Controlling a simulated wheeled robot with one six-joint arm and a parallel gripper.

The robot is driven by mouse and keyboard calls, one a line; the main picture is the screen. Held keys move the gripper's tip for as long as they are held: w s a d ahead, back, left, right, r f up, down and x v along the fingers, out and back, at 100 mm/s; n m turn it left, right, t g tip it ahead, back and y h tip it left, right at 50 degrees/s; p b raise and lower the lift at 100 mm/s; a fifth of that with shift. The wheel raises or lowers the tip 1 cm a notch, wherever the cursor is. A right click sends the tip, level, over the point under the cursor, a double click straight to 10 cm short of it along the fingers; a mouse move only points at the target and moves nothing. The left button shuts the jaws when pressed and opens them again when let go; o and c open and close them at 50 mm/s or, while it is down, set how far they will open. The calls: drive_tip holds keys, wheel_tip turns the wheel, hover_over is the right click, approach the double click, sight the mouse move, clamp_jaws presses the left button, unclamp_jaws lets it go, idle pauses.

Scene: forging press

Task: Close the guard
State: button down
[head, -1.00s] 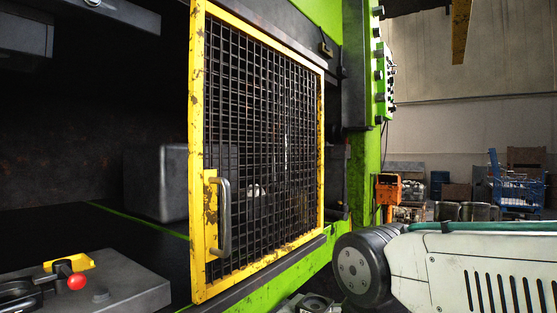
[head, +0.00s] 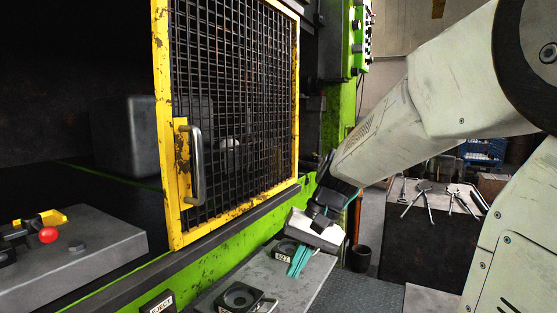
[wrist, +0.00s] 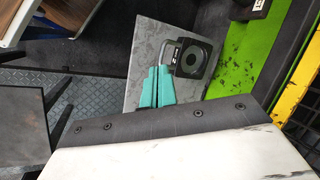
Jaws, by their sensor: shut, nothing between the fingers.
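The guard (head: 160,140) is a yellow-framed black mesh panel with worn paint. It covers the right part of the press opening, and the opening left of it is uncovered. Its upright grey handle (head: 198,165) is on the left edge. My gripper (head: 294,270) is right of and below the guard, apart from the handle, over a small grey table. Its two teal fingers are together with nothing between them; they also show in the wrist view (wrist: 157,75).
The grey table (head: 225,283) holds black round-topped controls. A grey block (head: 85,255) with a red knob (head: 48,235) stands at left. The green press ledge (head: 215,240) runs below the guard. A dark bench (head: 425,240) with tools stands at right.

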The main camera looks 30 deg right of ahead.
drive_tip(key=w+d+r+m+t+y, duration=0.1)
drive_tip(key=w+d+m+t+y, duration=0.4)
drive_tip(key=w+d, duration=0.85)
drive_tip(key=w+d+r+m+t+h, duration=0.2)
drive_tip(key=w+d+t, duration=0.2)
drive_tip(key=w+d, duration=0.3)
drive_tip(key=w+d+r+m+t+h, duration=0.2)
drive_tip(key=w+d+t+h, duration=0.15)
drive_tip(key=d, duration=0.55)
drive_tip(key=w+d+r+m+t+h, duration=0.1)
drive_tip(key=w+d+r+t+h, duration=0.1)
drive_tip(key=w+d+r+t, duration=0.35)
drive_tip(key=w+a+r+g, duration=0.1)
drive_tip(key=w+a, duration=0.4)
drive_tip(key=w, duration=0.1)
drive_tip(key=shift+r+g, duration=0.25)
drive_tip(key=shift+g, duration=0.05)
